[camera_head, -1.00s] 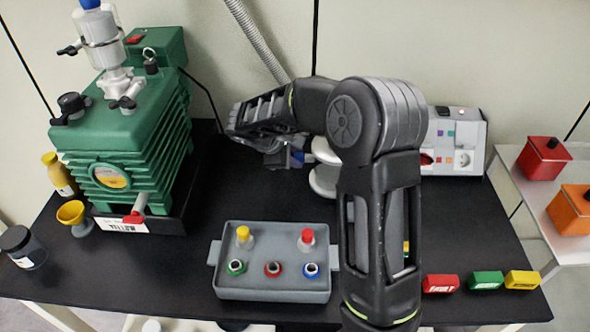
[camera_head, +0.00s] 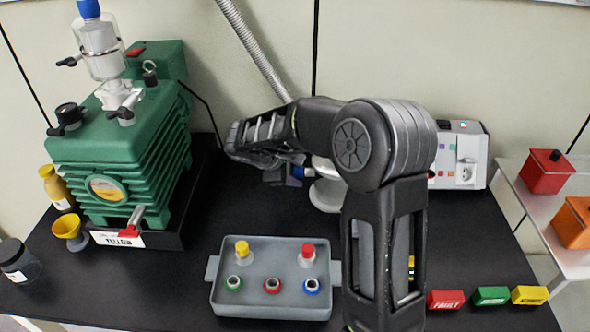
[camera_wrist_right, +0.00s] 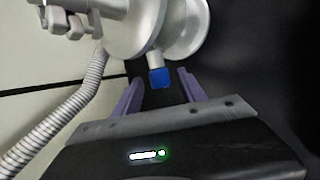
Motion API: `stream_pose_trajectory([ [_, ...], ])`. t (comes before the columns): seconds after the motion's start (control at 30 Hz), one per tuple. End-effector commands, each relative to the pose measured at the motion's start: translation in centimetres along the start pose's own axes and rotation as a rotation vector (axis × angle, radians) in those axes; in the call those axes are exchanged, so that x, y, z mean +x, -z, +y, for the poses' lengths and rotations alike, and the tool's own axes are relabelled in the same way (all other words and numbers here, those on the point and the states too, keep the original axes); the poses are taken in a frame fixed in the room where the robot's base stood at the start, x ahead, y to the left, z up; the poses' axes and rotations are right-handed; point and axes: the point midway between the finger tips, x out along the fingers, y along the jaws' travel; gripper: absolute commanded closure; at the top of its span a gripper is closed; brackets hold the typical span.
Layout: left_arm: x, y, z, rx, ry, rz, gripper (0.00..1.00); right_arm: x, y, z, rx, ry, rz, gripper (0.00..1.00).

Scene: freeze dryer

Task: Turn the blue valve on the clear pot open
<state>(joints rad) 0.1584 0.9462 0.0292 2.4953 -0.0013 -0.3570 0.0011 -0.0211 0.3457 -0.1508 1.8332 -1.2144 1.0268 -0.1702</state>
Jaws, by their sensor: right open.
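A pale, round, flanged body (camera_head: 328,193) stands behind my right arm, mostly hidden by it; I cannot tell how clear its wall is. In the right wrist view, a blue valve handle (camera_wrist_right: 160,77) sits on a short white stem on this body (camera_wrist_right: 140,25). My right gripper (camera_wrist_right: 158,90) is open, with its two purple fingers on either side of the blue handle and a gap visible to each side. In the head view a bit of blue (camera_head: 298,172) shows beside my right gripper (camera_head: 283,175), whose fingertips are hidden. My left gripper is not in view.
A green pump (camera_head: 115,150) with a blue-topped clear vessel (camera_head: 98,50) stands at left. A grey tray (camera_head: 270,308) with small coloured-cap vials lies in front. A white box with a socket (camera_head: 462,150) stands behind my arm. A ribbed hose (camera_head: 250,50) runs behind it.

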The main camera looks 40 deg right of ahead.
Motion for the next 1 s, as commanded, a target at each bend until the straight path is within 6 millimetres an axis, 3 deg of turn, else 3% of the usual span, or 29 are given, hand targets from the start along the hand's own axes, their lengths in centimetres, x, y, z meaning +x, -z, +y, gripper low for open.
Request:
stream_pose_trajectory([
  [0.17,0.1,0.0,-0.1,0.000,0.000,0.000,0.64,-1.1,0.1,0.0,0.001,-0.002,0.002,0.51],
  [0.6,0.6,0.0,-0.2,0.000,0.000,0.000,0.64,-7.4,0.1,0.0,0.001,-0.002,0.002,0.51],
  [1.0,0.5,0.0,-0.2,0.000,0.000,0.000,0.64,-7.8,0.0,0.0,0.000,0.000,0.000,0.51],
])
